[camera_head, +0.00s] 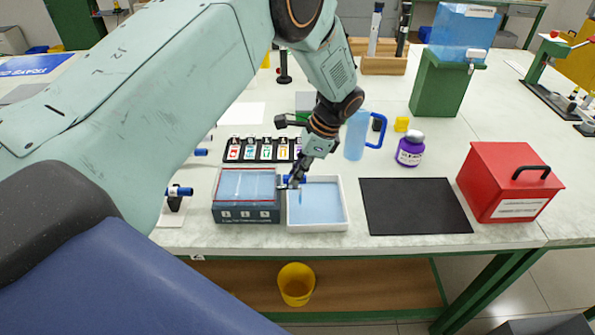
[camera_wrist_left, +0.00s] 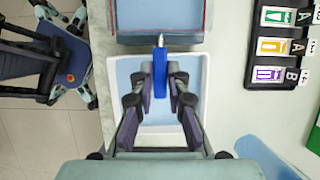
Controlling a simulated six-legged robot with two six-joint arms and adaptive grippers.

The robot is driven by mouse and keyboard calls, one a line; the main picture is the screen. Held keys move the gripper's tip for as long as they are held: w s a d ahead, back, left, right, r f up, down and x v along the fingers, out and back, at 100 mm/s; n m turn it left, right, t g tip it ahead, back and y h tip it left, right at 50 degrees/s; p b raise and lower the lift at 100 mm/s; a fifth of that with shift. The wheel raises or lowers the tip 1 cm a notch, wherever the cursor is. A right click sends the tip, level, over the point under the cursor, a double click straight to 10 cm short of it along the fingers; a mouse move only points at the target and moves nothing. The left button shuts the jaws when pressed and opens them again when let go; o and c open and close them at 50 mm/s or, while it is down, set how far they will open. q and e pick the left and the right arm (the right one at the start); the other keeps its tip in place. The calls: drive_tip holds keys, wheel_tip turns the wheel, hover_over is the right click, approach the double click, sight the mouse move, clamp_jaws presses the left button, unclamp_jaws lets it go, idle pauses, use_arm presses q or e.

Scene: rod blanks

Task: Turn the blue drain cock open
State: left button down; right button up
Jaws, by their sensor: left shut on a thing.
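The blue drain cock (camera_wrist_left: 160,72) sticks out from the side of the tank, on a short metal stem, over the white tray. In the wrist view its handle lies in line with the stem, pointing away from the tank. My left gripper (camera_wrist_left: 160,90) has its fingers on both sides of the handle and is shut on it. In the head view, the gripper (camera_head: 293,182) mostly hides the cock. The tank (camera_head: 246,214) has a dark front, a red line and pale blue contents. The white tray (camera_head: 318,228) is pale blue inside. My right gripper is not in view.
A black mat (camera_head: 415,206) and a red box (camera_head: 508,182) stand to the right. A blue jug (camera_head: 356,136) and a purple jar (camera_head: 410,150) stand behind. A rack of labelled cards (camera_head: 262,149) lies behind the tank. A yellow bucket (camera_head: 296,285) sits on the lower shelf.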

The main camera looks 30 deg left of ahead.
use_arm(q)
drive_tip(key=c, duration=1.6)
unclamp_jaws()
drive_tip(key=v, duration=1.1)
drive_tip(key=shift+r, duration=0.45)
drive_tip(key=shift+f, duration=0.1)
